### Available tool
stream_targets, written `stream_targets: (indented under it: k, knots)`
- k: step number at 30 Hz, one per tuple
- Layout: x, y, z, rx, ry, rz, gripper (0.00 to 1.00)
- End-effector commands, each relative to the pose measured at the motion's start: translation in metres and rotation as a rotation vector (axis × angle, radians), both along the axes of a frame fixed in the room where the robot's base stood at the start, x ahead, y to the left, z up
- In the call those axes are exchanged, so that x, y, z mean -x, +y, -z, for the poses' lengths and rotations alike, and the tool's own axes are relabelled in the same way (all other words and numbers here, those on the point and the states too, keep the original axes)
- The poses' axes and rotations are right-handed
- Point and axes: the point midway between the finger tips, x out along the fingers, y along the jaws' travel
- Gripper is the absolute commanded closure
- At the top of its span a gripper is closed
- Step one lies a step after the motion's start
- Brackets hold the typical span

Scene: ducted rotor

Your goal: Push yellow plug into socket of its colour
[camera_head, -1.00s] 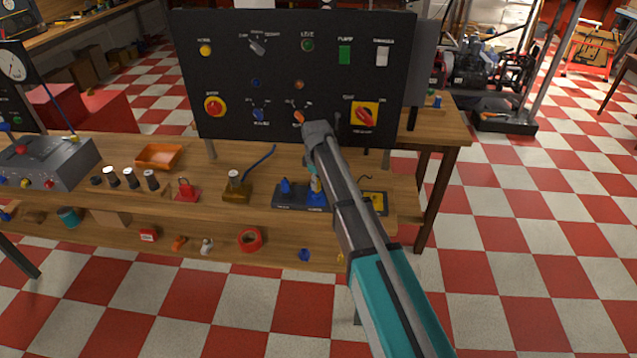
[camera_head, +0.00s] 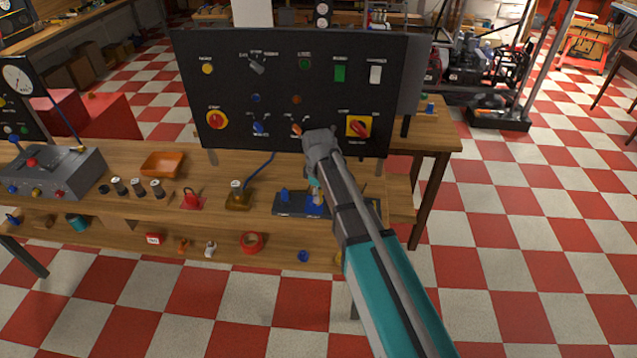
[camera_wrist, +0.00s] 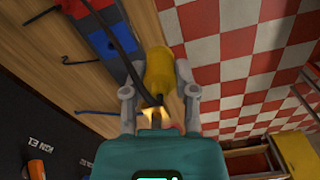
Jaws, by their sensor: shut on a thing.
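In the wrist view a yellow plug (camera_wrist: 158,68) sits between the two fingers of my gripper (camera_wrist: 160,82), which is shut on it. A dark cable runs by the plug. Behind it lies a socket strip with a red part (camera_wrist: 98,6) and a blue part (camera_wrist: 104,42). The strip (camera_head: 287,209) also shows on the bench in the head view, with my gripper (camera_head: 315,182) over its right part. A yellow socket is not clearly seen; the plug and arm may hide it. I cannot tell whether the plug touches the strip.
A black control panel (camera_head: 290,75) stands upright behind the strip, close to my gripper. An orange tray (camera_head: 162,164), a red padlock-like item (camera_head: 193,200) and a brown block (camera_head: 238,198) with a blue cable lie to the left. The bench edge is just in front.

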Motion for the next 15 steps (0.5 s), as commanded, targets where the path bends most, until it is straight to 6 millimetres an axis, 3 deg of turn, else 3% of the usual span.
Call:
stream_targets:
  k: [1,6,15]
  knots:
    - [0.01,-0.002,-0.006,0.0,0.0,0.0,1.0]
    - [0.024,-0.005,-0.012,0.0,0.0,0.0,1.0]
    - [0.029,-0.006,-0.013,0.0,0.0,0.001,1.0]
